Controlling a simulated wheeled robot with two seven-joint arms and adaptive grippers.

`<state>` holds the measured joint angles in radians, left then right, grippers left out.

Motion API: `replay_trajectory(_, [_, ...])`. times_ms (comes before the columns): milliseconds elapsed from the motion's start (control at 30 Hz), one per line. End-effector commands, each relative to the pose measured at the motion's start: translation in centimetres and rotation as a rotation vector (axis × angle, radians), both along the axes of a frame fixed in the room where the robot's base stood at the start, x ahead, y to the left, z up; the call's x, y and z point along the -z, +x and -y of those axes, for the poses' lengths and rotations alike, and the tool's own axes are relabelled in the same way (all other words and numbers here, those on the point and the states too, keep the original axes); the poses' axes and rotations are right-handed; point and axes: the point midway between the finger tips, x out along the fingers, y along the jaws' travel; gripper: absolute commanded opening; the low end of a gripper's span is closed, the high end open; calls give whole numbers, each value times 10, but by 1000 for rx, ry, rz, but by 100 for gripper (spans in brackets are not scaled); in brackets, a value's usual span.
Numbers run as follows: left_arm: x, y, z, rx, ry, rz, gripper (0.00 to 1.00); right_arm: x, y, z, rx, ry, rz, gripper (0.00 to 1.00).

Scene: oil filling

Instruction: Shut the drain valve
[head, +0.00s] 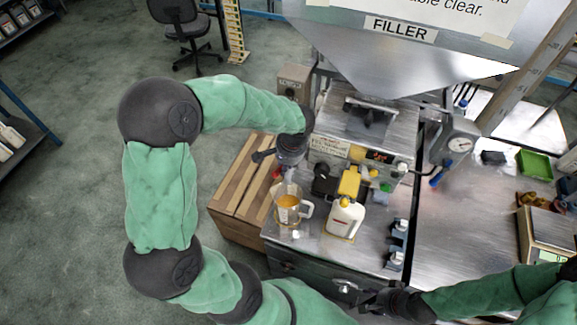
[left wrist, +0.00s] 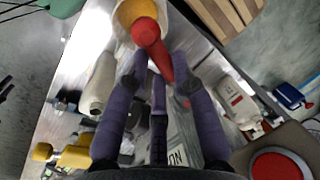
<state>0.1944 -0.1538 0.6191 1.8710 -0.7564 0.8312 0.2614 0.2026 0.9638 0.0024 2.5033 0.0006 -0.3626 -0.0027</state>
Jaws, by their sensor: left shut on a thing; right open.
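The drain valve's red handle (left wrist: 158,48), with a round knob, shows in the left wrist view; a small red bit of it (head: 277,173) shows in the head view. My left gripper (left wrist: 163,75) is shut on the red handle, its purple fingers around it. In the head view my left gripper (head: 283,162) is in front of the filler machine and hides most of the valve. A clear beaker (head: 307,210) with amber oil stands below it on the bench. My right gripper (head: 362,297) is open and empty near the bench's front edge.
A white bottle (head: 345,217) stands right of the beaker, below a yellow part (head: 349,182). A slatted wooden crate (head: 240,185) is left of the bench. A scale (head: 550,235) is at far right.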

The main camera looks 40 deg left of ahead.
Motion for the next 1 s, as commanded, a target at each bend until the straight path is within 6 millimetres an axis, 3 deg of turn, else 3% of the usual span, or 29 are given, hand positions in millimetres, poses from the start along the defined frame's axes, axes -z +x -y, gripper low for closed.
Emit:
replay_trajectory(467, [-2, 2, -22, 448, 1, 3, 0, -6, 0, 0, 0, 0, 0, 46])
replay_trajectory(1000, [-4, 15, -42, 940, -2, 0, 0, -46, 0, 0, 0, 0, 0, 46])
